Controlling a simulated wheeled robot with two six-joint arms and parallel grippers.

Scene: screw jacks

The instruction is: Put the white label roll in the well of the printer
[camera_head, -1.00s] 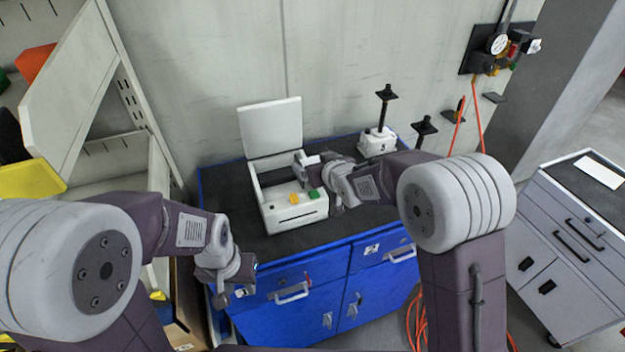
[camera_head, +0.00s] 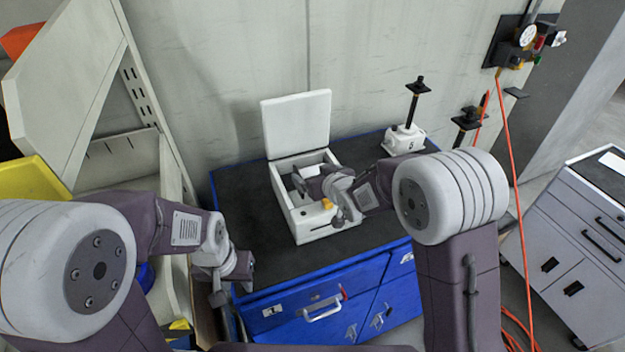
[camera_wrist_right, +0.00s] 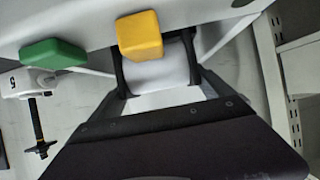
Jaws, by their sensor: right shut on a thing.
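The white printer (camera_head: 308,228) stands on the cabinet top with its lid (camera_head: 297,122) raised at the back. Its open well (camera_head: 287,190) faces up. My right gripper (camera_head: 304,182) reaches in from the right and is within the outline of the well. In the right wrist view its dark fingers (camera_wrist_right: 152,72) are shut on the white label roll (camera_wrist_right: 170,88), partly hidden by the yellow button (camera_wrist_right: 140,36). I cannot tell whether the roll touches the well floor. My left gripper (camera_head: 220,296) hangs before the cabinet's left front edge, away from the printer; its jaws are unclear.
The green button (camera_wrist_right: 54,54) is beside the yellow one. A white screw jack (camera_head: 404,140) stands behind right on the dark top (camera_head: 255,235) of the blue cabinet (camera_head: 335,300). A grey shelf rack (camera_head: 65,85) is at left. The cabinet top left of the printer is clear.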

